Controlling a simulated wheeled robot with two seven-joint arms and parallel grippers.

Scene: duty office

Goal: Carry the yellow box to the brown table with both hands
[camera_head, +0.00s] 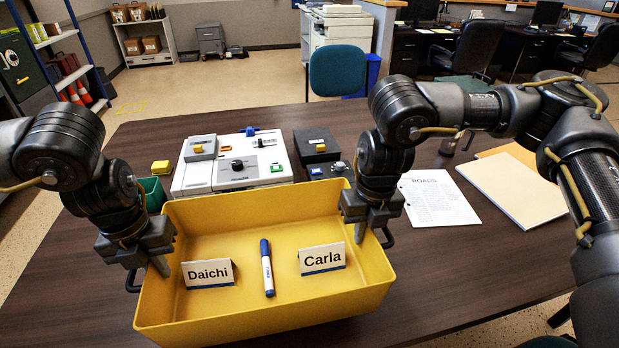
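The yellow box (250,328) is an open tray at the front middle of the camera_head view, over the brown table (60,270). Inside it are a name card "Daichi" (208,273), a name card "Carla" (322,258) and a white marker with a blue cap (267,268). My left gripper (150,264) is at the box's left wall and my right gripper (372,232) is at its right wall. Each shows a finger inside the wall and appears shut on it; the outer sides are partly hidden. I cannot tell whether the box touches the table.
Behind the box are a white device (232,160), a black box with an orange button (315,146), a yellow block (160,167) and a green cup (152,193). Papers (436,199) and a folder (512,189) lie right. A teal chair (338,72) stands beyond. The table's left part is bare.

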